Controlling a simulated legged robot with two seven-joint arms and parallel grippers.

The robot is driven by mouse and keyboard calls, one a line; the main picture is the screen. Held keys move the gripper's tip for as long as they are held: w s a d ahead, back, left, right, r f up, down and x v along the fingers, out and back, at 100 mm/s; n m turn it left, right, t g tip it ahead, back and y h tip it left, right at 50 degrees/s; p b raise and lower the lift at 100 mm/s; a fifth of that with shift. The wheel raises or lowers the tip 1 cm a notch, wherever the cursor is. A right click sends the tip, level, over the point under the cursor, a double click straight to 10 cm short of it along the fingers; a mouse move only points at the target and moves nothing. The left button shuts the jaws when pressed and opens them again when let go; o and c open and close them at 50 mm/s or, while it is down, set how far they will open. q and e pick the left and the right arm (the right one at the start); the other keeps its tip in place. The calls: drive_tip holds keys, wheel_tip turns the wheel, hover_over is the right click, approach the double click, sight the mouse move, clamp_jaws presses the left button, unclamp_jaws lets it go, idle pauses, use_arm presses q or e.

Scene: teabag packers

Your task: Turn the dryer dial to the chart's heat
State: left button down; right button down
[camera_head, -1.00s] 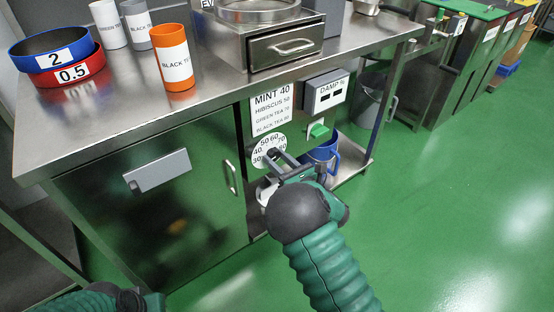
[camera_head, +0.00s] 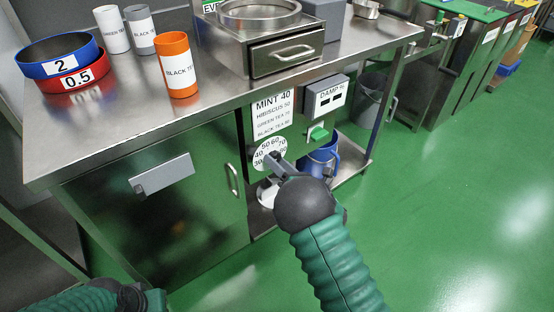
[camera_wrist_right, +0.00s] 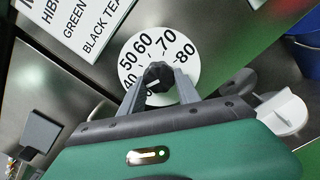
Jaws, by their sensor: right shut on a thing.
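The dryer dial is a white disc (camera_head: 268,152) with black heat numbers on the front panel below the worktop. In the right wrist view the dial face (camera_wrist_right: 185,72) shows 50, 60, 70 and 80, with a dark knob (camera_wrist_right: 158,86) at its centre. My right gripper (camera_wrist_right: 160,74) is shut on the knob; it also shows at the dial in the head view (camera_head: 276,160). The pointer mark is mostly hidden by the fingers. The heat chart (camera_head: 272,115) above reads MINT 40 largest, then HIBISCUS 50, GREEN TEA 70 and a black tea line. My left gripper is not clearly seen at the lower left.
A green switch (camera_head: 318,133) and a DAMP % display (camera_head: 326,96) sit right of the chart. Cups, two sieve rings and a steel drawer unit (camera_head: 286,52) stand on the worktop (camera_head: 130,128).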

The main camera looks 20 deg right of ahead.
drive_tip(key=m+p, duration=0.2)
drive_tip(key=m, duration=0.4)
drive_tip(key=m+p, duration=0.3)
drive_tip(key=m, duration=0.3)
drive_tip(key=m+p, duration=0.3)
drive_tip(key=m, duration=0.3)
drive_tip(key=shift+s+d+r, duration=0.1)
drive_tip(key=shift+r, duration=0.2)
drive_tip(key=m+p, duration=0.1)
drive_tip(key=m, duration=0.3)
drive_tip(key=m+p, duration=0.2)
drive_tip(key=m, duration=0.2)
drive_tip(key=shift+d, duration=0.1)
drive_tip(key=m+p, duration=0.1)
drive_tip(key=m, duration=0.3)
drive_tip(key=shift+f+m, duration=0.15)
drive_tip(key=shift+m, duration=0.25)
drive_tip(key=shift+m+p, duration=0.55)
drive_tip(key=shift+m, duration=0.95)
drive_tip(key=shift+f, duration=0.1)
